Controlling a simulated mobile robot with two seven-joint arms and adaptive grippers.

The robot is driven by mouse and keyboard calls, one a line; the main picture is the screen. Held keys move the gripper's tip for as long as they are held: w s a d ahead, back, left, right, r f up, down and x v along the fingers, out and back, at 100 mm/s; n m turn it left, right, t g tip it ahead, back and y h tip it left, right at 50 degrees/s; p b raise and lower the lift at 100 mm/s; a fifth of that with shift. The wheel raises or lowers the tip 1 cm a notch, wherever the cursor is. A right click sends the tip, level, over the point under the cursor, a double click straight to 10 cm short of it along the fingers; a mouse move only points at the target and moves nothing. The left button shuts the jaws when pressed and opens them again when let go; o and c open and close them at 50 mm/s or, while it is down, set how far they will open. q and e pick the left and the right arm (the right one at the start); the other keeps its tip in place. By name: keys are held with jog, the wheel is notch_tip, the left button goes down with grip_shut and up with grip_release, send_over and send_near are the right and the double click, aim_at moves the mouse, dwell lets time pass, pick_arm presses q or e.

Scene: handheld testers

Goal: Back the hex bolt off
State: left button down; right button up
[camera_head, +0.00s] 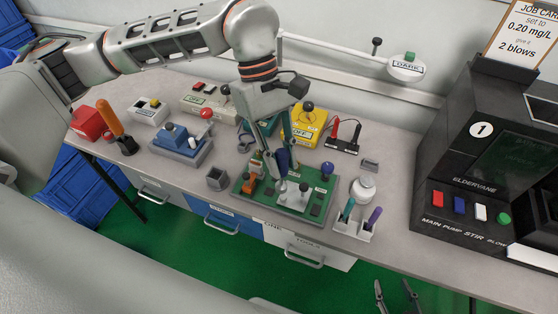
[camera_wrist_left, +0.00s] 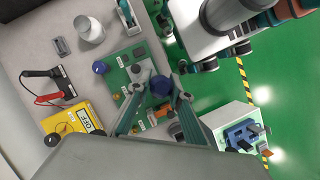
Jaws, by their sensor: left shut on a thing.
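The green board (camera_head: 262,199) lies on the bench with several fittings; it also shows in the left wrist view (camera_wrist_left: 116,82). My left gripper (camera_head: 279,162) is over the board, shut on a blue-handled tool (camera_head: 283,158). The tool stands roughly upright, its lower end near a pale round fitting on the board. In the left wrist view the round blue handle end (camera_wrist_left: 162,85) sits between the fingers. I cannot clearly make out the hex bolt; the gripper and tool may hide it. My right gripper (camera_head: 395,292) is at the bottom, fingers apart and empty, off the bench.
A white holder (camera_head: 352,234) with teal and purple handled tools stands right of the board. A yellow box (camera_head: 304,127) and a black stand with probes (camera_head: 342,143) lie behind. A black machine (camera_head: 480,150) fills the right.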

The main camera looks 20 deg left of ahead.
pick_arm(q)
jog(key=m, duration=0.1)
jog(key=r+m, duration=0.1)
jog(key=m, duration=0.1)
jog(key=shift+w+d+r+g+y, duration=0.15)
jog(key=shift+d+g+y, duration=0.1)
jog(key=shift+g+y, duration=0.15)
pick_arm(e)
jog(key=shift+s+f, duration=0.2)
jog(key=shift+f, duration=0.2)
jog(key=shift+w+r, duration=0.1)
jog(key=shift+r, duration=0.05)
pick_arm(q)
jog(key=shift+f, duration=0.45)
jog(key=shift+f+b, duration=0.8)
jog(key=shift+f, duration=0.35)
jog(key=shift+f+b, duration=0.35)
jog(key=shift+f, duration=0.4)
jog(key=shift+r, duration=0.15)
pick_arm(e)
jog(key=shift+w+d+f, duration=0.2)
jog(key=shift+w+f, duration=0.15)
jog(key=shift+f, duration=0.1)
jog(key=shift+s, duration=0.1)
